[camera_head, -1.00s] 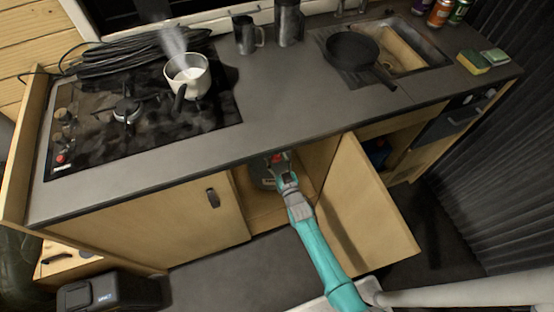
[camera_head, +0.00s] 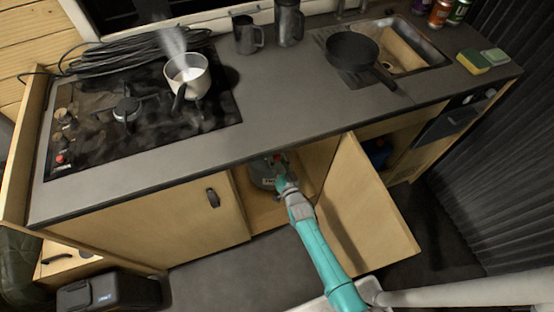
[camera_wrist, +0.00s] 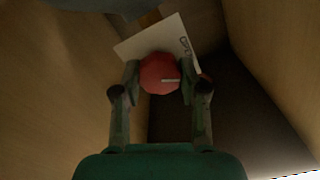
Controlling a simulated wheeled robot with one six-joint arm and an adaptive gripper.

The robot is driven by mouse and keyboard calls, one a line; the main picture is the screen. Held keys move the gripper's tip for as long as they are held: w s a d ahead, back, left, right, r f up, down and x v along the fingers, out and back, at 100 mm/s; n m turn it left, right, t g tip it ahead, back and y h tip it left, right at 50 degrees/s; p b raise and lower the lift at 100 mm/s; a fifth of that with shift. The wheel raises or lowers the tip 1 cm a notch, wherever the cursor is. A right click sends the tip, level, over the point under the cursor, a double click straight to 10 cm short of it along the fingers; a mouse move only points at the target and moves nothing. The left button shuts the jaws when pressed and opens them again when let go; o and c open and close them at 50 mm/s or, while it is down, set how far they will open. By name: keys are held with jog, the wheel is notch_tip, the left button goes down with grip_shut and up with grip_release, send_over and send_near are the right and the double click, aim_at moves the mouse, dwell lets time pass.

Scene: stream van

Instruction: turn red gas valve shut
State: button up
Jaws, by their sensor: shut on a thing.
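The red gas valve (camera_wrist: 159,75) is a faceted round knob with a pale mark across it, seen in the wrist view. My gripper (camera_wrist: 158,82) has one finger on each side of the knob and is shut on it. In the head view my gripper (camera_head: 281,174) reaches into the open cupboard under the counter. A little red of the valve (camera_head: 279,159) shows just beyond it. The grey gas bottle (camera_head: 262,172) stands below and behind the gripper, partly hidden by the counter edge and my arm.
The open cupboard door (camera_head: 365,215) stands just right of my arm. The counter edge (camera_head: 290,143) overhangs the opening. A white card (camera_wrist: 150,40) lies behind the knob. A steaming pot (camera_head: 187,74) sits on the hob (camera_head: 100,150). Cupboard walls are close on both sides.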

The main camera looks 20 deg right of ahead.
jog(key=m, duration=1.2)
jog(key=shift+d+f+m, duration=0.1)
jog(key=shift+f+m, duration=0.05)
jog(key=shift+m, duration=0.25)
dwell(0.3)
jog(key=o, duration=1.2)
jog(key=shift+c, duration=0.2)
jog(key=s, duration=1.2)
